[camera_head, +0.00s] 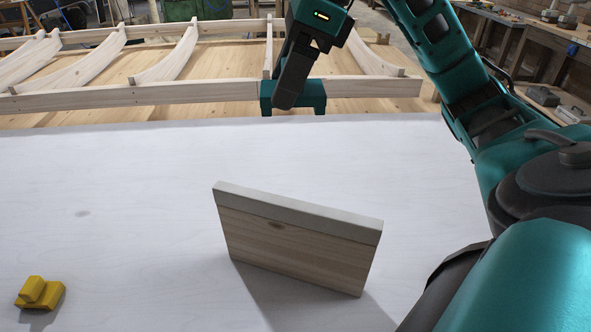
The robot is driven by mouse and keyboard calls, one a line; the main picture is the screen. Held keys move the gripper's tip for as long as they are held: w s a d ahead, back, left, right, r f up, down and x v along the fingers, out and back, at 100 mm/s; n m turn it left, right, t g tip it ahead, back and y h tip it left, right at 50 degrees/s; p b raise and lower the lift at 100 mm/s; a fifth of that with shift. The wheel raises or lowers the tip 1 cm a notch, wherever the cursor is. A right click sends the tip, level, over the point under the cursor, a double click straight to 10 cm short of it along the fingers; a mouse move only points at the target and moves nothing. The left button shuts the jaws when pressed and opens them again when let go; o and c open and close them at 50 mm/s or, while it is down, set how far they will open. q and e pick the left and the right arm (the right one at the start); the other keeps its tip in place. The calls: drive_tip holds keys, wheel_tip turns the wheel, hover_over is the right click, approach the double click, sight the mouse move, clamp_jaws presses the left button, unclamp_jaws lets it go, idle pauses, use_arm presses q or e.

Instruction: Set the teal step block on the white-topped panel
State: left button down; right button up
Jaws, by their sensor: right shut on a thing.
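The teal step block (314,92) is held in my right gripper (290,98). It appears as a small bridge shape with legs pointing down, partly hidden behind the dark finger. In the picture it lies over the front rail of the wooden frame, above the far edge of the white table; its exact height cannot be told. The white-topped panel (292,247) stands upright on edge on the table, nearer to me and lower in the picture. Its wooden face is towards me, its pale top edge is bare, and the block is apart from it. My left gripper is out of view.
A yellow stepped block (40,293) lies at the near left of the white table (120,180). A wooden frame with curved ribs (175,60) stands beyond the table. The table around the panel is clear. My right arm fills the right side.

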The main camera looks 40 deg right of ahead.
wheel_tip(320, 180, down, 14)
drive_tip(key=b, duration=0.3)
drive_tip(key=shift+b, duration=0.4)
drive_tip(key=shift+f+b, duration=0.4)
drive_tip(key=shift+f, duration=2)
drive_tip(key=shift+f, duration=0.15)
drive_tip(key=o, duration=0.6)
drive_tip(key=shift+f, duration=0.1)
drive_tip(key=o, duration=0.5)
drive_tip(key=shift+c, duration=0.2)
